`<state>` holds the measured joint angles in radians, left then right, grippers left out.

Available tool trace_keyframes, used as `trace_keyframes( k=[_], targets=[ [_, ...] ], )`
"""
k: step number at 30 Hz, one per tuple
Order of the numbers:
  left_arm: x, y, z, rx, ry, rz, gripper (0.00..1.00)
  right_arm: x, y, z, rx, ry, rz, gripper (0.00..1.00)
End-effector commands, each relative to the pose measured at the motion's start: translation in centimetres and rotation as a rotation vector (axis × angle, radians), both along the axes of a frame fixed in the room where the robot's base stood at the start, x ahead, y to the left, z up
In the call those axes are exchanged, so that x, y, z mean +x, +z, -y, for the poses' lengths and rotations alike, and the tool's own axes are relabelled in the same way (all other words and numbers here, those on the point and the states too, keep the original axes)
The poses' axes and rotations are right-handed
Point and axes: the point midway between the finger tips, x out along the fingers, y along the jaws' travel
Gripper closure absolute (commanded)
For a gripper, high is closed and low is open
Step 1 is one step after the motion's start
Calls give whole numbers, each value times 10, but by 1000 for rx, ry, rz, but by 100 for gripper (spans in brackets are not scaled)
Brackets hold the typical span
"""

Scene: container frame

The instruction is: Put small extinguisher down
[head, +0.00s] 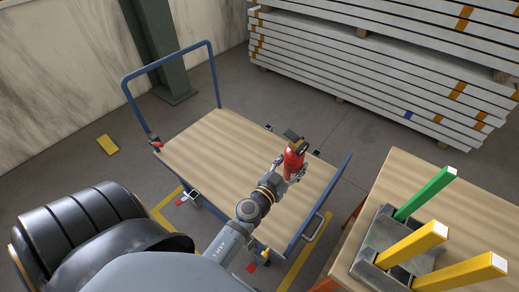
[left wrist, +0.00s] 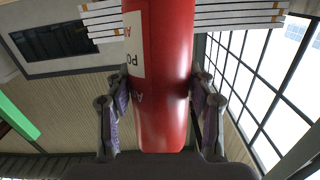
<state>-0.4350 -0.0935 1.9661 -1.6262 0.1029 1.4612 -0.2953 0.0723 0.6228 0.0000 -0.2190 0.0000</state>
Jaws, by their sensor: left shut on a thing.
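The small extinguisher (head: 293,162) is a red cylinder with a dark top, over the right part of the trolley's wooden deck (head: 215,150) in the head view. My left gripper (head: 289,172) is shut around its body. In the left wrist view the red body (left wrist: 163,85), with a white label, fills the middle between the two fingers (left wrist: 163,112). It looks roughly upright in the head view. Whether its base touches the deck cannot be told, as the gripper and arm hide it. My right gripper is not in view.
The trolley has a blue handle frame (head: 126,90) at left and a blue rail (head: 330,195) at right. A wooden table (head: 404,178) at right bears a metal fixture with green and yellow bars. Stacked white panels (head: 380,65) stand behind. The left deck is clear.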

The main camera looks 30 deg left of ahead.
Motion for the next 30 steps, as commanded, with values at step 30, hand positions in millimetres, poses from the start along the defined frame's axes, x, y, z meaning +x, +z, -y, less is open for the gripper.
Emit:
trace_keyframes(
  k=[30],
  targets=[
    [-22,-183,-72,-26,-237,-225,100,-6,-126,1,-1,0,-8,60]
  ],
)
